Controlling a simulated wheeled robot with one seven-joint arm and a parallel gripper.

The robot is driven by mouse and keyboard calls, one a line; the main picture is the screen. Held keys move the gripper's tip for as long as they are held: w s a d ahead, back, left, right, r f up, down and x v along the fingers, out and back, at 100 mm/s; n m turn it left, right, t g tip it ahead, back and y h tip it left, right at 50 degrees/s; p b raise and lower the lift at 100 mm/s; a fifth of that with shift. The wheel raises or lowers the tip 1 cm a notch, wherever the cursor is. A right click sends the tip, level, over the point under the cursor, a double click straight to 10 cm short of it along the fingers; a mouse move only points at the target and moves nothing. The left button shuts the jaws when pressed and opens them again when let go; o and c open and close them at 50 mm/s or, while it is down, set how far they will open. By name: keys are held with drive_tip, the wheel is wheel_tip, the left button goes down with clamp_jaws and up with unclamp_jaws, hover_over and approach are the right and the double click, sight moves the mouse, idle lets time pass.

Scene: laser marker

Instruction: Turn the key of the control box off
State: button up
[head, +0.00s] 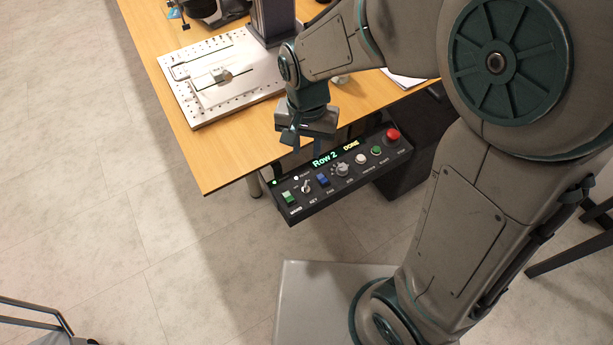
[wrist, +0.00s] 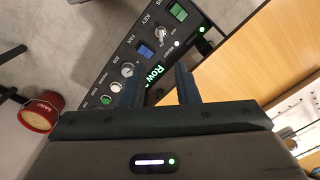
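The black control box (head: 300,207) hangs at the table's front edge, with a lit display reading "Row 2 DONE". Its silver key (head: 306,187) sits in a switch labelled KEY, between the green mains switch (head: 288,197) and the blue fan switch (head: 323,179). In the wrist view the key (wrist: 160,33) is beyond my fingertips, near the top. My gripper (head: 303,147) is above the box's back edge, apart from the key. In the wrist view my gripper (wrist: 157,80) has its two fingers apart with nothing held; they cover part of the display.
The wooden table (head: 215,160) carries a marking machine with a perforated plate (head: 190,100) behind the box. Right of the key are a knob (head: 342,170), small buttons and a red stop button (head: 393,134). A red sand bucket (wrist: 38,116) stands on the floor.

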sight(306, 183)
wheel_tip(306, 183, down, 14)
drive_tip(key=shift+a+b, duration=0.1)
drive_tip(key=shift+b, duration=1.1)
clamp_jaws()
